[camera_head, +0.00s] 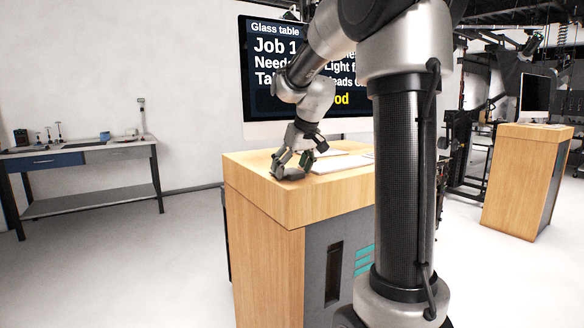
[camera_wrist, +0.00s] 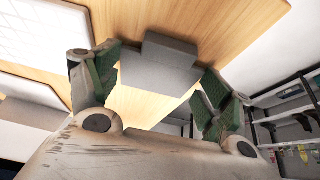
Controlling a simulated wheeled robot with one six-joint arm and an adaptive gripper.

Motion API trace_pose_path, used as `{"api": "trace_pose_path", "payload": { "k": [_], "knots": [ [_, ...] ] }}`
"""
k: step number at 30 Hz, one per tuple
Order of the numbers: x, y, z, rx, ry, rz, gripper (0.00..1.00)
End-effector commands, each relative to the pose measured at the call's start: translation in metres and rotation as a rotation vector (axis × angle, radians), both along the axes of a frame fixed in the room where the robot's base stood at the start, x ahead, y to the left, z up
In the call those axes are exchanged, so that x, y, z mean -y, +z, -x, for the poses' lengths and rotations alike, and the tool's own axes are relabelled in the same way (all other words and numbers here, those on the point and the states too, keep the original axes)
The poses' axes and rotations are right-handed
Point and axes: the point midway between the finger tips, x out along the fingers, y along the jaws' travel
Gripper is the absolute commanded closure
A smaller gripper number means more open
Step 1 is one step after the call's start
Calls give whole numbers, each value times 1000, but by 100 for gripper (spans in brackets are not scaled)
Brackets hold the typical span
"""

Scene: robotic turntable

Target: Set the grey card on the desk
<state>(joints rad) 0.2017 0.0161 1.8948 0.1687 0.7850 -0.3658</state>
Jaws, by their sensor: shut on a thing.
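The grey card (camera_wrist: 160,62) is between the two green-padded fingers of my gripper (camera_wrist: 162,75) in the wrist view. It looks like a flat grey piece with a narrower tab at its far end. My gripper is shut on it. In the head view my gripper (camera_head: 291,164) is low over the near left part of the wooden desk (camera_head: 262,193). The wood top also shows behind the card in the wrist view (camera_wrist: 205,25). I cannot tell whether the card touches the desk.
A white keyboard (camera_head: 343,162) lies on the desk to the right of my gripper. A large monitor (camera_head: 262,95) stands behind. A side table (camera_head: 85,155) with small tools is at the left, and another wooden desk (camera_head: 522,170) is at the right. The desk's left front corner is clear.

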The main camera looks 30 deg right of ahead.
Motion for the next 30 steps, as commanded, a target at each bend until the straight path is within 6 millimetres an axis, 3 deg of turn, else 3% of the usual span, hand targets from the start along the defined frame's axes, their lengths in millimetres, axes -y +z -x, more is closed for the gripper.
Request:
{"api": "trace_pose_path", "payload": {
  "k": [1,2,5,19,30],
  "knots": [
    [0,-2,0,-1,0,0,40],
    [0,-1,0,0,0,0,15],
    [0,-1,0,-1,0,0,0],
    [0,7,2,1,1,0,0],
    [3,76,37,3,-1,2,0]
  ]
}}
